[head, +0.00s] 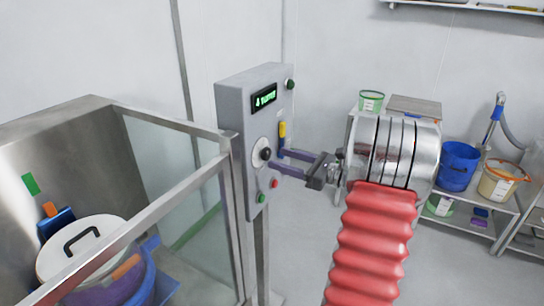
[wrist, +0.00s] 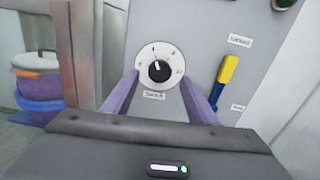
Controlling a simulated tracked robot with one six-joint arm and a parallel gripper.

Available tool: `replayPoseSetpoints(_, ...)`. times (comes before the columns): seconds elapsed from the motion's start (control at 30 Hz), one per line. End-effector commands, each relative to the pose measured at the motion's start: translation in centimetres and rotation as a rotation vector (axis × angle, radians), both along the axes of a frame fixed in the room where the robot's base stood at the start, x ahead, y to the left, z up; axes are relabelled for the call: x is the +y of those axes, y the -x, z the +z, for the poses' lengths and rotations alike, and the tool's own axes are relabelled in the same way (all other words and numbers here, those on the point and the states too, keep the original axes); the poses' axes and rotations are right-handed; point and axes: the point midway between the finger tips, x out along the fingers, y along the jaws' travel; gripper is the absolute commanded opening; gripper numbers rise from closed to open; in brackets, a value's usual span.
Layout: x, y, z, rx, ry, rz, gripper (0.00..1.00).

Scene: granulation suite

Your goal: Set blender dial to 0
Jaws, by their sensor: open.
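The blender dial is a black knob on a round white scale plate on the grey control box (head: 233,105). It shows in the head view (head: 265,154) and in the wrist view (wrist: 159,71). The knob's pale pointer mark points up, slightly left, in the wrist view; the scale figures are too small to read surely. My gripper (head: 283,161) is open, its two purple fingers pointing at the box. In the wrist view the fingers (wrist: 160,88) lie left and right of the dial's lower part, with the knob between them. Contact cannot be told.
A yellow-and-blue lever (wrist: 226,79) is right of the dial, close to the right finger. The box also has a lit green display (head: 264,98) and red and green buttons (head: 273,184). A glass-panelled enclosure (head: 170,160) stands left. A shelf with tubs (head: 459,166) stands right.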

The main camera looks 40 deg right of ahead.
Motion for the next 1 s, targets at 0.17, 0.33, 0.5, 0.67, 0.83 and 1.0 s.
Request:
replayPoseSetpoints(0.17,1.0,-2.5,-0.1,0.0,-0.001,0.002,0.53)
replayPoseSetpoints(0.33,1.5,-4.0,0.0,0.0,-0.001,0.002,0.53)
replayPoseSetpoints(0.5,1.6,-4.4,0.0,0.0,-0.001,0.0,0.53)
replayPoseSetpoints(0.67,1.6,-4.4,0.0,0.0,-0.001,0.0,0.53)
replayPoseSetpoints(0.83,1.6,-4.4,0.0,0.0,-0.001,0.0,0.43)
replayPoseSetpoints(1.0,1.6,-4.4,0.0,0.0,-0.001,0.0,0.31)
